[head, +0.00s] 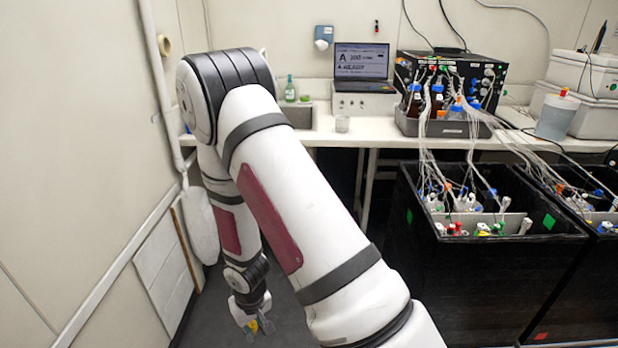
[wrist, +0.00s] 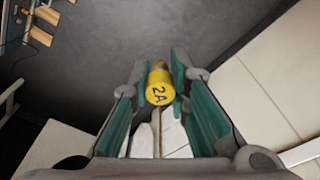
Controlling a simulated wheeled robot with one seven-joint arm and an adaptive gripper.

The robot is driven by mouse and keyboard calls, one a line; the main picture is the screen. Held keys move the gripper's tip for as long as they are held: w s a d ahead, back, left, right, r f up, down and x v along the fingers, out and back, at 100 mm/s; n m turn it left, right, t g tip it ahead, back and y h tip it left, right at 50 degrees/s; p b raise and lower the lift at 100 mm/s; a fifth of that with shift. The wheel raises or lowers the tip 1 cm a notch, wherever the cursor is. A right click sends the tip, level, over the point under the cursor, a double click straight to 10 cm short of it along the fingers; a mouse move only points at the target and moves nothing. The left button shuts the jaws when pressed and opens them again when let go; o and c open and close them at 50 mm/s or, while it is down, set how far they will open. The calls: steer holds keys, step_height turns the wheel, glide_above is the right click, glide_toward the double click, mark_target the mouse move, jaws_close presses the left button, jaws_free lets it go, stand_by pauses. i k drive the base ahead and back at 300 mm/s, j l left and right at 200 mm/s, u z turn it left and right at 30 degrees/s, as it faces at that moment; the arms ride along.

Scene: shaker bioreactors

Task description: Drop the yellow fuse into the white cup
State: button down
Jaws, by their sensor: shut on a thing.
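The yellow fuse (wrist: 159,87), marked "2A", is between the green-padded fingers of my gripper (wrist: 160,70) in the wrist view. The fingers are shut on it. In the head view my gripper (head: 258,326) hangs low at the bottom, over the dark floor, with a small bit of yellow at its tips. A small pale, whitish cup (head: 342,124) stands on the bench at the back, far from and above my gripper. I cannot see into it. The cup does not show clearly in the wrist view.
The white bench (head: 370,136) carries a laptop (head: 361,61), a green bottle (head: 290,88), and a grey tray (head: 450,128) of bottles to the cup's right. Black bins (head: 480,285) with tubing stand at right. A wall (head: 80,150) is close at left. The floor below my gripper is clear.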

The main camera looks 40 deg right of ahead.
mark_target(342, 133)
steer(key=i+j+z, duration=0.1)
steer(key=i+z, duration=0.25)
steer(key=i, duration=0.15)
steer(key=i+j+z, duration=0.2)
steer(key=i+z, duration=0.15)
steer(key=i+j+z, duration=0.35)
steer(key=i, duration=0.2)
